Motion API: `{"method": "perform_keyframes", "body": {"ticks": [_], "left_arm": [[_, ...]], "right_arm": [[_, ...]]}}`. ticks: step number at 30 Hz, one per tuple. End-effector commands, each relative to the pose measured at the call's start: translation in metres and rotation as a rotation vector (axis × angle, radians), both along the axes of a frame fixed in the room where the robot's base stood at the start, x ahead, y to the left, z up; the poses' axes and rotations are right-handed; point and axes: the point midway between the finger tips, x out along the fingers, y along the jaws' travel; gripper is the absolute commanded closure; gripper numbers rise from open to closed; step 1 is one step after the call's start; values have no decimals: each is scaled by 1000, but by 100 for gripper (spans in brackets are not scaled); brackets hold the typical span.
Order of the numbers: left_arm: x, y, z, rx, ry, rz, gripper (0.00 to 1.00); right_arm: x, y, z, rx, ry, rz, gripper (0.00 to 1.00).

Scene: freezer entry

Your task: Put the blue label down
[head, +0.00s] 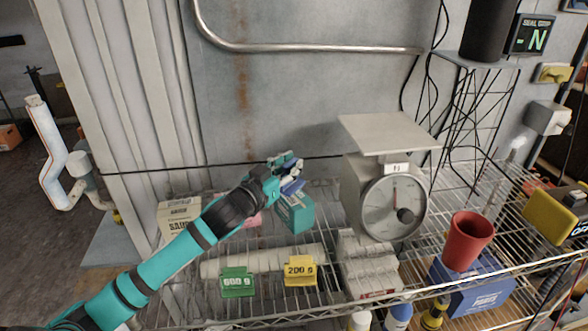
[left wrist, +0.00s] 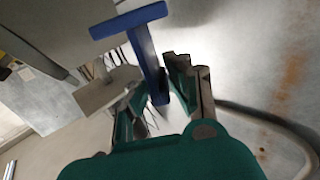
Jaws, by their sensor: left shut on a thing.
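My left gripper (head: 286,168) is raised over the wire shelf, left of the scale. It is shut on the blue label (head: 293,187), which shows small and partly covered in the head view. In the left wrist view the blue label (left wrist: 148,50) is a T-shaped piece, with its stem between the two fingers (left wrist: 157,90) and its wide bar beyond them. Its printed face cannot be read. The green label (head: 237,282) reads 600 g and the yellow label (head: 300,271) reads 200 g; both stand at the shelf's front. My right gripper is not in view.
A white roll (head: 250,262) lies behind the labels.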

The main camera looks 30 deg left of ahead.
Motion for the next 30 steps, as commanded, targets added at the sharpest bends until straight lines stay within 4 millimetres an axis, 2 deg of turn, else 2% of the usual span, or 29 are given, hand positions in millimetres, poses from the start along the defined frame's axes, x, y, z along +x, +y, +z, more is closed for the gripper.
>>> {"method": "perform_keyframes", "body": {"ticks": [3, 6, 14, 26, 27, 30], "left_arm": [[15, 1, 0, 0, -1, 1, 100], [19, 1, -4, 0, 1, 0, 100], [18, 1, -36, -2, 2, -1, 100], [18, 1, -42, 0, 0, -1, 100], [18, 2, -41, 0, 0, -1, 81], [18, 1, -41, 0, 1, -1, 68]], "right_arm": [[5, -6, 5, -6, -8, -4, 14], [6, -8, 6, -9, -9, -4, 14], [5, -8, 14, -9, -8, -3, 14], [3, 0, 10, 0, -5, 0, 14], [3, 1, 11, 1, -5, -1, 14], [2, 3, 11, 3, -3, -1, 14]]}}
